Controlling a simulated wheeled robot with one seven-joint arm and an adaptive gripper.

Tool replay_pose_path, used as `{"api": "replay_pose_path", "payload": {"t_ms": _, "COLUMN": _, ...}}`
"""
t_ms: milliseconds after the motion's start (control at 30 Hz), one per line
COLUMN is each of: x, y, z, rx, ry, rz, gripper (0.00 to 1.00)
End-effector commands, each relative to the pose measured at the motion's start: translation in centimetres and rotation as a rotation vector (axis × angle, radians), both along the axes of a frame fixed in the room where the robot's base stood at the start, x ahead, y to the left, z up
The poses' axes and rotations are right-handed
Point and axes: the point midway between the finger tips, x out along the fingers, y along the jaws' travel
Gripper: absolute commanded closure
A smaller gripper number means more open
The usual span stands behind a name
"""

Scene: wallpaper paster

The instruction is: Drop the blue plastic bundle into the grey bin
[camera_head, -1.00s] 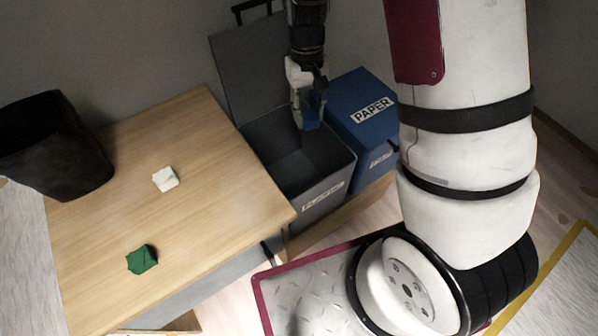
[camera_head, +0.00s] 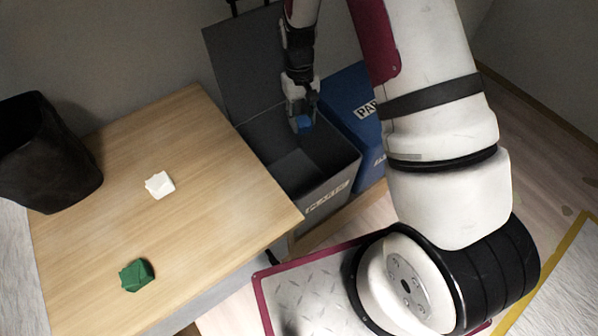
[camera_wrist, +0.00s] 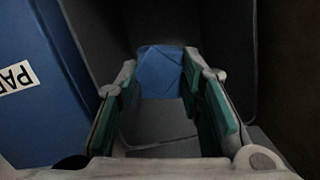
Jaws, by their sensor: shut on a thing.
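The blue plastic bundle (camera_head: 304,123) is held in my gripper (camera_head: 301,122), over the open grey bin (camera_head: 335,185). In the wrist view the bundle (camera_wrist: 161,72) sits between the two fingertips, with the dark inside of the bin around and below it. The bin's lid (camera_head: 240,70) stands open at the back. The label on the bin's front is only partly readable. Whether the bundle is just above the rim or slightly inside it, I cannot tell.
A blue bin marked PAPER (camera_head: 352,112) stands right beside the grey one. The wooden table (camera_head: 215,190) on the left bears a white crumpled piece (camera_head: 159,185) and a green bundle (camera_head: 137,275). A black bin (camera_head: 45,155) stands at the table's far left.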

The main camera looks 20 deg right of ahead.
Motion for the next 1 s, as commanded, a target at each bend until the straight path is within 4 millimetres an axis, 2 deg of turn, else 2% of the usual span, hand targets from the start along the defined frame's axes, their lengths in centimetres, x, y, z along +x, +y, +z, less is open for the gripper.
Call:
{"api": "replay_pose_path", "payload": {"t_ms": 267, "x": 0.4, "y": 0.0, "z": -1.8, "rx": 0.001, "ry": 0.000, "rz": 0.002, "gripper": 0.82}}
{"api": "replay_pose_path", "payload": {"t_ms": 700, "x": 0.4, "y": 0.0, "z": -6.3, "rx": 0.001, "ry": 0.000, "rz": 0.001, "gripper": 0.82}}
{"api": "replay_pose_path", "payload": {"t_ms": 1000, "x": 0.3, "y": 0.0, "z": -6.6, "rx": 0.001, "ry": -0.001, "rz": 0.002, "gripper": 0.82}}
